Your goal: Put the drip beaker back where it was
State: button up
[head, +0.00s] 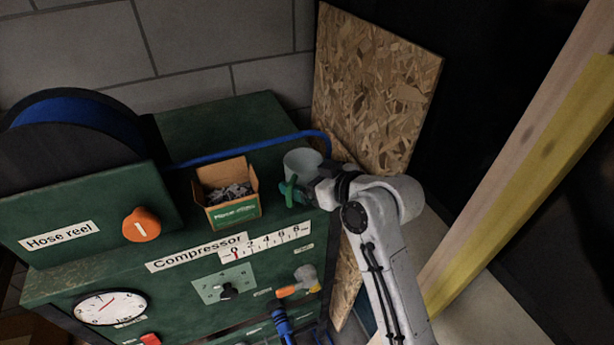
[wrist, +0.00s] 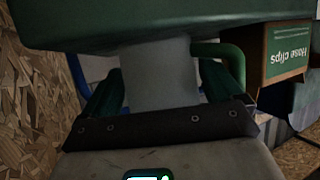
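The drip beaker (head: 302,164) is a pale grey cup at the right end of the green compressor cabinet's top (head: 215,125). My gripper (head: 312,185) reaches it from the right in the head view. In the wrist view, which is upside down, the beaker (wrist: 160,75) sits between my two dark green fingers (wrist: 160,90), which lie against both its sides. A green handle (wrist: 236,62) shows beside it, and a green part also shows in the head view (head: 289,190). The cabinet's edge hides the beaker's base, so I cannot tell whether it touches the top.
An open box of hose clips (head: 228,194) stands just left of the beaker. A blue hose (head: 240,150) runs behind both from the hose reel (head: 75,130). A chipboard panel (head: 375,85) stands behind at the right. Knobs and a gauge (head: 110,307) are on the cabinet front.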

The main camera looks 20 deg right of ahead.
jog(key=shift+o, duration=0.5)
jog(key=shift+s, duration=0.1)
jog(key=shift+s+d+r, duration=0.1)
jog(key=shift+s+d, duration=0.05)
jog(key=shift+s, duration=0.05)
jog(key=b+v, duration=0.1)
jog(key=v, duration=0.9)
jog(key=shift+b, duration=0.3)
jog(key=s+f+m+g+h, duration=0.1)
jog(key=s+f+g, duration=0.2)
jog(key=s+f, duration=0.35)
jog(key=s+f+m+g+h, duration=0.2)
jog(key=s+f, duration=0.1)
jog(key=f, duration=0.6)
jog(key=s+d+f+m+g+h, duration=0.1)
jog(key=s+f+g, duration=0.2)
jog(key=s+f, duration=0.2)
jog(key=s+d+f+g+h, duration=0.1)
jog(key=s+f, duration=0.4)
jog(key=s, duration=0.7)
jog(key=shift+s+d+f+m+g, duration=0.25)
jog(key=shift+d+m+g, duration=0.25)
jog(key=shift+g, duration=0.6)
jog(key=shift+r, duration=0.1)
